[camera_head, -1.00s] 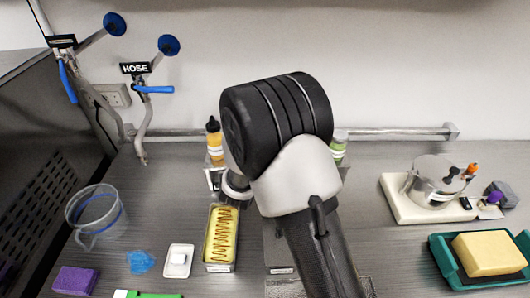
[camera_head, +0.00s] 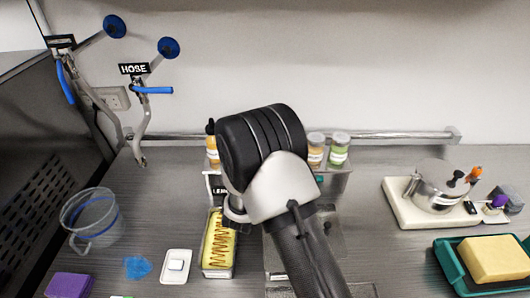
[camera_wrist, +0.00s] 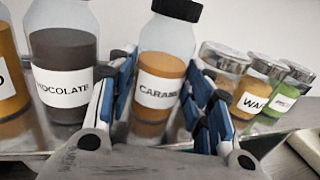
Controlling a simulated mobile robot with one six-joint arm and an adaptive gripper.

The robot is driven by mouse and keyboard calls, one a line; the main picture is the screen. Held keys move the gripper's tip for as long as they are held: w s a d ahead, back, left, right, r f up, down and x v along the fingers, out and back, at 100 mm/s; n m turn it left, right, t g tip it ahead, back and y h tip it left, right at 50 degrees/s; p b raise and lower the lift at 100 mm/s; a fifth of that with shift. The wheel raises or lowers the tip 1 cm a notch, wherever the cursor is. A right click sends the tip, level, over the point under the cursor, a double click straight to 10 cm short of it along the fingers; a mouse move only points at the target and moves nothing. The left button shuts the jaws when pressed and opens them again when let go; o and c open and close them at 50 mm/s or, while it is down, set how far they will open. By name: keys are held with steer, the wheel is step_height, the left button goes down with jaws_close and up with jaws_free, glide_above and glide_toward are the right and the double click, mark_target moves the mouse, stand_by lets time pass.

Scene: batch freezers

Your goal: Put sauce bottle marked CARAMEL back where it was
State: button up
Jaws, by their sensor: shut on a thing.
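The sauce bottle marked CARAMEL (camera_wrist: 162,68) is in the wrist view, clear with a black cap, amber sauce and a white label. My gripper (camera_wrist: 160,102) is shut on it, with a blue-padded finger on each side. The bottle is upright in the row on the metal shelf (camera_wrist: 20,143), between the CHOCOLATE bottle (camera_wrist: 62,55) and several small jars. I cannot tell whether its base touches the shelf. In the head view my arm hides the gripper and the CARAMEL bottle.
Lidded jars (camera_head: 338,150) stand close on the bottle's right, and another sauce bottle (camera_head: 212,145) is at the row's left end. A rail (camera_head: 400,135) runs behind. A drizzled yellow tub (camera_head: 218,262) is in front. Clear counter lies to the right (camera_head: 375,240).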

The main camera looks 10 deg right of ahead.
steer(key=o, duration=0.9)
steer(key=shift+r, duration=0.1)
